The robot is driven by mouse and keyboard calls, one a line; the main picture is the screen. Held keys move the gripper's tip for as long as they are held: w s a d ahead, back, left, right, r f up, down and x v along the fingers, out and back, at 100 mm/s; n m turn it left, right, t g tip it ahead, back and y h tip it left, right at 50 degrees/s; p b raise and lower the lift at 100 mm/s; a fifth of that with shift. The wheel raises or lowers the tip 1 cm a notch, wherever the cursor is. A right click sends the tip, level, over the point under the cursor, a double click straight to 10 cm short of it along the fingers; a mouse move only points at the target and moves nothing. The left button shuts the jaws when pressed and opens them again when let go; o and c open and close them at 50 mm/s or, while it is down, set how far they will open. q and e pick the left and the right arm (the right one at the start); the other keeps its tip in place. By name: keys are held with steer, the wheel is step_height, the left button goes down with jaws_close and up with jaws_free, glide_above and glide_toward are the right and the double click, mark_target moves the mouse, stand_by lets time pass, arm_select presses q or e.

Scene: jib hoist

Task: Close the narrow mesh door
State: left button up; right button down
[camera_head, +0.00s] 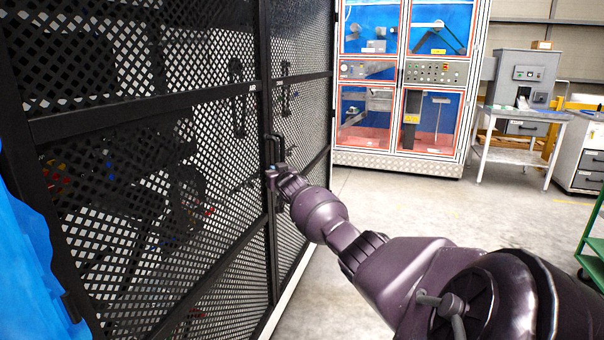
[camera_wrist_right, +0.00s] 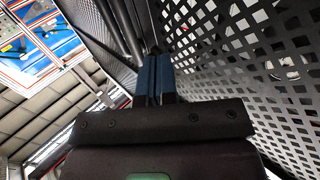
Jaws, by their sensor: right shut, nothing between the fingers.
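Black mesh panels fill the left half of the head view. A wide mesh panel (camera_head: 130,170) is nearest, and a narrower-looking mesh door (camera_head: 305,110) stands beyond a black upright post. I cannot tell how far that door stands open. My right gripper (camera_head: 271,174) is at the post between the two panels, by a dark vertical handle-like bar (camera_head: 273,148). In the right wrist view the blue fingers (camera_wrist_right: 155,74) are together and empty, close beside a mesh surface (camera_wrist_right: 255,70). Whether the fingertips touch it is unclear. My left gripper is out of view.
A glazed cabinet (camera_head: 402,85) with red-edged doors stands behind. To the right are a grey machine (camera_head: 522,75) on a table (camera_head: 515,130) and a green cart frame (camera_head: 592,245). Blue sheeting (camera_head: 25,255) hangs at the left edge. The grey floor (camera_head: 400,195) is clear in the middle.

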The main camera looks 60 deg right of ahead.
steer(key=s+d+p, duration=0.1)
steer(key=s+p, duration=0.1)
steer(key=s, duration=0.5)
steer(key=shift+d+f, duration=0.3)
steer(key=shift+d, duration=0.05)
steer(key=shift+s, duration=0.1)
